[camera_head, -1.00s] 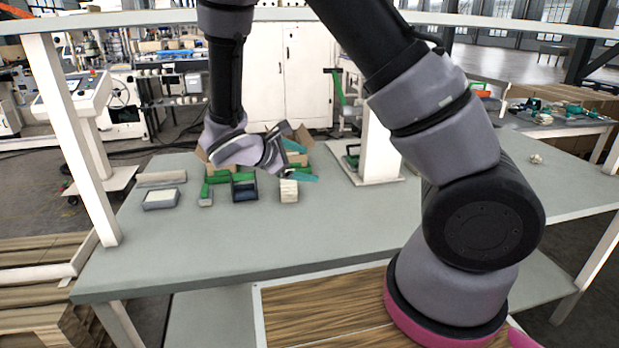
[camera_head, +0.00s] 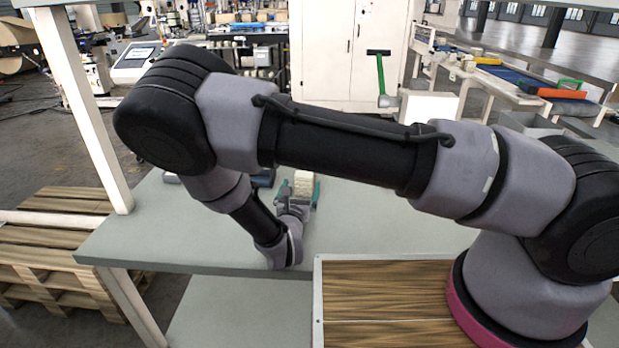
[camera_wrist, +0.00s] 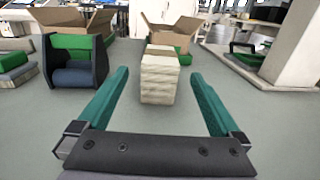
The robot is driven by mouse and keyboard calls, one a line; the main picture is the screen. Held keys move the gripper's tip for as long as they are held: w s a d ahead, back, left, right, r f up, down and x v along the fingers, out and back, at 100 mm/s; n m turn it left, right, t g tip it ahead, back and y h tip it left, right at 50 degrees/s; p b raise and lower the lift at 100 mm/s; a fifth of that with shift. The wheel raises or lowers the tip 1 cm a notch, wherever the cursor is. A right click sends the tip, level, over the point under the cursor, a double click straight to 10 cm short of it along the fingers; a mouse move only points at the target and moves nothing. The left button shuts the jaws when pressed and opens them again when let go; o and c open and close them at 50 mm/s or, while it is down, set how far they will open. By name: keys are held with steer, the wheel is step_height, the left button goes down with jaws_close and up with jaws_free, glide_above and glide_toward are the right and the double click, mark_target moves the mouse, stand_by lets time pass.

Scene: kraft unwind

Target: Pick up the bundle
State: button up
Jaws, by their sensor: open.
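The bundle (camera_wrist: 158,79) looks like a pale cream stack of layered pieces standing on the grey-green table. In the wrist view it is straight ahead of my gripper (camera_wrist: 157,92), between the lines of the two teal fingers and near their tips. The fingers are spread wide and touch nothing that I can see. In the head view the bundle (camera_head: 304,183) shows just beyond my gripper (camera_head: 298,193), partly hidden by the fingers. My arm crosses in front of much of the table.
A pale post on a base (camera_wrist: 292,50) stands to the right. Bare table (camera_wrist: 270,125) lies around the bundle.

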steer(key=w, duration=0.5)
steer(key=w+d, duration=0.1)
steer(key=w, duration=0.2)
steer(key=shift+w+d+f, duration=0.1)
steer(key=shift+w, duration=0.2)
steer(key=c, duration=1.5)
